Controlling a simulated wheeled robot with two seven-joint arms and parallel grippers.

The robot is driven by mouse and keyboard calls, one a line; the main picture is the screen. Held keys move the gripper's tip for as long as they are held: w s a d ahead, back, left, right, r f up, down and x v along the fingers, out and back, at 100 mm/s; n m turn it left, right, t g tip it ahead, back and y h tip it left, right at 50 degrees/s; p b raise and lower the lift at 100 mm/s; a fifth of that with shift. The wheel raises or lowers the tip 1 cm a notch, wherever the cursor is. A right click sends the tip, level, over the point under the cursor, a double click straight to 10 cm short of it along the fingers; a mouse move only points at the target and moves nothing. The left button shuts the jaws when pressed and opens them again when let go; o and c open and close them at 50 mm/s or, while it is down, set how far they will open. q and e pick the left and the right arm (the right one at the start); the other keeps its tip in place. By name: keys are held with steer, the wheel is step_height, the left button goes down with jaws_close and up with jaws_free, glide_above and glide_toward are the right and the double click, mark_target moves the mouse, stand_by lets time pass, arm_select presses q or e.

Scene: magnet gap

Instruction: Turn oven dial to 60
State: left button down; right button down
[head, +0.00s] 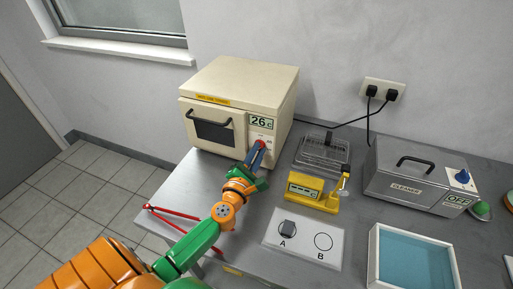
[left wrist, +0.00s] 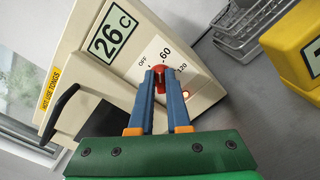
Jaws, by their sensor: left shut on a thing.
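The cream oven (head: 240,100) stands at the back left of the grey table, its door shut and its display (head: 261,122) reading 26 C. Its red dial (left wrist: 161,74) shows in the left wrist view, on a white panel marked OFF, 60 and 120. My left gripper (left wrist: 162,82) is shut on the dial, with one blue finger on each side of it. In the head view the left gripper (head: 256,152) reaches the oven's front panel. The dial's pointer is partly hidden by the fingers, so its exact setting is hard to read. My right gripper is not in view.
A wire basket (head: 322,152), a yellow device (head: 313,192) and a grey cleaner box (head: 420,178) stand right of the oven. Red tongs (head: 180,215) lie at the left table edge. A white plate marked A and B (head: 304,241) and a blue-filled tray (head: 375,258) are in front.

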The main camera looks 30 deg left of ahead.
arm_select(q)
steer(key=shift+m+p, duration=0.5)
steer(key=shift+m, duration=0.9)
steer(key=c, duration=1)
jaws_free()
steer(key=shift+o, duration=0.6)
steer(key=shift+w+f, duration=0.15)
steer(key=v, duration=0.7)
steer(key=shift+b, duration=0.3)
